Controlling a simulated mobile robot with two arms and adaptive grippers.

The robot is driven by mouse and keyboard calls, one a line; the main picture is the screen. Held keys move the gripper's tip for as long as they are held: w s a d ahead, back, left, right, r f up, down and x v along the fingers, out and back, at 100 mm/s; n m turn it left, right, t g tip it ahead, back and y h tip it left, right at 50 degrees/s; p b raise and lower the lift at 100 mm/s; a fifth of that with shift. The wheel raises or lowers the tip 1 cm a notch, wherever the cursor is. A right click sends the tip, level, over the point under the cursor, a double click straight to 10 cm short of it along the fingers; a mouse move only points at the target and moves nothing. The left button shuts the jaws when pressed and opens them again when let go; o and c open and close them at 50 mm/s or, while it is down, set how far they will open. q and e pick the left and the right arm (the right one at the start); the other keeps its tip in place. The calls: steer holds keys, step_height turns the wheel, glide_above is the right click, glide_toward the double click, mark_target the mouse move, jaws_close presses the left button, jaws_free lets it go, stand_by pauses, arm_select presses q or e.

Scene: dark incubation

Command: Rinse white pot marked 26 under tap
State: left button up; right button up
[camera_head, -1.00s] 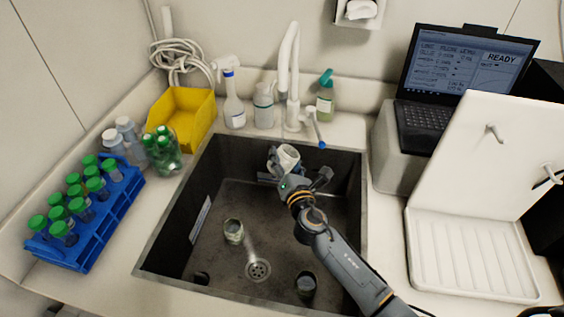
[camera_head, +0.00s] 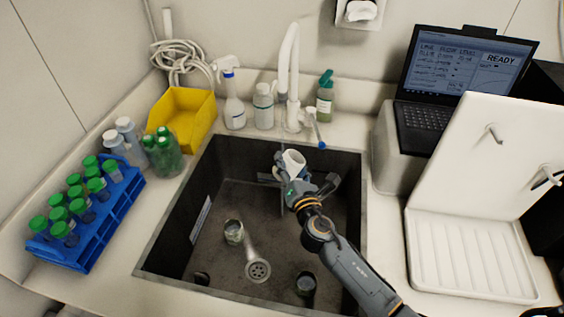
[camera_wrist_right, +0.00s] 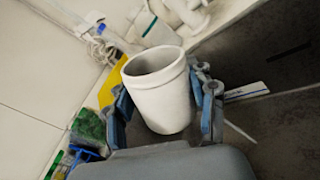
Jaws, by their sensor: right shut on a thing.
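The white pot (camera_head: 294,161) is in my right gripper (camera_head: 300,178), inside the sink, below the tap (camera_head: 290,70). The tap's lever with a blue tip (camera_head: 321,145) sticks out over the sink's back edge. My left gripper is not in view.
The dark sink (camera_head: 215,265) also holds a small pot (camera_head: 233,231), a dark pot (camera_head: 305,284) and a drain (camera_head: 257,270). Bottles (camera_head: 234,108) line the back edge. A blue tube rack (camera_head: 100,225) stands left, a white drying rack (camera_head: 470,255) right.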

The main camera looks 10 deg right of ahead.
mark_target(291, 173)
steer(key=shift+s+a, duration=0.15)
steer(key=shift+s, duration=2.95)
steer(key=shift+r, duration=0.1)
steer(key=s+r+p, duration=0.3)
steer(key=s+r, duration=0.1)
steer(key=s, duration=0.1)
steer(key=shift+a+p, duration=0.15)
steer(key=shift+p, duration=0.2)
